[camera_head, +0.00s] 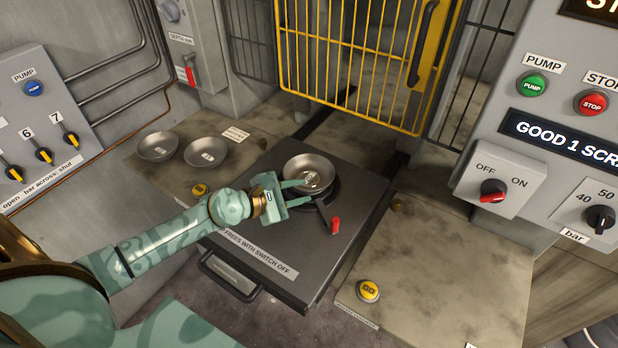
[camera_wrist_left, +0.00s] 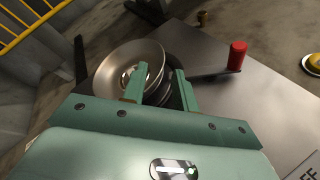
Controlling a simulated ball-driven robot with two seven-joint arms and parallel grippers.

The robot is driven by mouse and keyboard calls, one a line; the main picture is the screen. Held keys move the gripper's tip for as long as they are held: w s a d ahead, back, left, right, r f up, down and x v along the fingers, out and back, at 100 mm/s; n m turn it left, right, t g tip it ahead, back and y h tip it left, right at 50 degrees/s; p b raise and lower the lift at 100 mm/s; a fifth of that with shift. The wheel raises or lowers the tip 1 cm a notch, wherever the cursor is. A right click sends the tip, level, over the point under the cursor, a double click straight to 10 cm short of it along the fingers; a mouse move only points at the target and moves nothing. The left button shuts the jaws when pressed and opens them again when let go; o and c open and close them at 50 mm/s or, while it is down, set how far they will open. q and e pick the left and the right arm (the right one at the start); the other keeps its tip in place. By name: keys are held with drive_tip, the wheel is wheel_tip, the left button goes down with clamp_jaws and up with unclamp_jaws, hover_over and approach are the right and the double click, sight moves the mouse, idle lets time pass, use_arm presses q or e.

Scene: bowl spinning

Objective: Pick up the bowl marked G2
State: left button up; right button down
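A shallow metal bowl (camera_head: 309,170) sits on the dark spinning unit in the middle. A pale label lies inside it, too small to read. Two similar bowls, one on the left (camera_head: 158,146) and one beside it (camera_head: 206,151), stand on the left bench with unreadable labels, so I cannot tell which is G2. My left gripper (camera_head: 308,193) is open at the near side of the middle bowl. In the left wrist view, one finger is over the inside of the bowl (camera_wrist_left: 112,60) and the other is outside its rim. Contact is unclear. My right gripper is not in view.
A lever with a red knob (camera_head: 335,225) rises from the unit's top (camera_head: 285,246), close to my left gripper. A yellow GO button (camera_head: 368,290) is on the right bench. A raised yellow barred guard (camera_head: 350,50) is behind. A switch panel (camera_head: 500,180) stands right.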

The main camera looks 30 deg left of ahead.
sight(309, 177)
use_arm(q)
drive_tip(key=x, duration=0.5)
drive_tip(key=shift+f+b, duration=0.3)
drive_tip(key=shift+b, duration=0.1)
clamp_jaws()
drive_tip(key=shift+r, duration=0.1)
